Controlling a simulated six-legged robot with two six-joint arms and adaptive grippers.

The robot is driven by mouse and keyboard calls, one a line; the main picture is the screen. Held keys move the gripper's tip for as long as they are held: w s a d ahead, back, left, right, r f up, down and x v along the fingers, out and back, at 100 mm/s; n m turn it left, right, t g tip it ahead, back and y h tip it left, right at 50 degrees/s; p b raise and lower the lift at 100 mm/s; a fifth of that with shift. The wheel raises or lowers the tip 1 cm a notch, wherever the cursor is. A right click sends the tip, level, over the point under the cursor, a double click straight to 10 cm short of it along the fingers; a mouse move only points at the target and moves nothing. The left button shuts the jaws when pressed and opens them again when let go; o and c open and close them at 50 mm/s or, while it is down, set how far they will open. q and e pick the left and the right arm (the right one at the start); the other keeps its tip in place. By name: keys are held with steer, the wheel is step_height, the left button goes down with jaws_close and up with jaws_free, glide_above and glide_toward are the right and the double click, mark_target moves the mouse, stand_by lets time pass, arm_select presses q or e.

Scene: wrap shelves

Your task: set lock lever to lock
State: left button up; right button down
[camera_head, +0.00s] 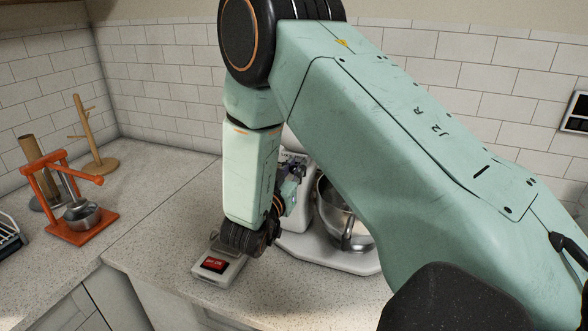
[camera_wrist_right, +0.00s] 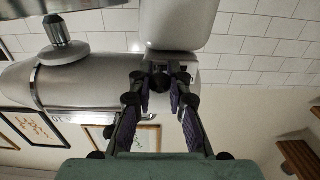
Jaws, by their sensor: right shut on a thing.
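A pale stand mixer (camera_head: 330,255) stands on the counter, partly hidden behind my right arm. Its metal bowl (camera_head: 335,205) shows beside the arm. In the right wrist view the mixer's grey body (camera_wrist_right: 80,85) fills the left and upper middle. A small dark lever knob (camera_wrist_right: 158,80) sits at the body, between my fingertips. My right gripper (camera_wrist_right: 159,88) is shut on this lever, one finger on each side. In the head view the right gripper (camera_head: 291,178) is at the mixer's side, mostly hidden by my arm. I cannot read the lever's setting. My left gripper is not in view.
A small device with a red screen (camera_head: 215,264) lies on the counter just below my right wrist. An orange press (camera_head: 65,195) and a wooden mug tree (camera_head: 93,140) stand at the left. The counter between them and my arm is clear.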

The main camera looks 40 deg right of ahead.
mark_target(287, 159)
steer(key=shift+w+a, duration=0.35)
steer(key=shift+w, duration=0.3)
steer(key=shift+w+a, duration=0.35)
steer(key=shift+w, duration=0.3)
steer(key=shift+s+d, duration=0.1)
steer(key=c, duration=1.7)
jaws_free()
steer(key=o, duration=0.4)
steer(key=shift+w+a, duration=0.2)
steer(key=shift+s, duration=0.1)
steer(key=shift+s, duration=0.2)
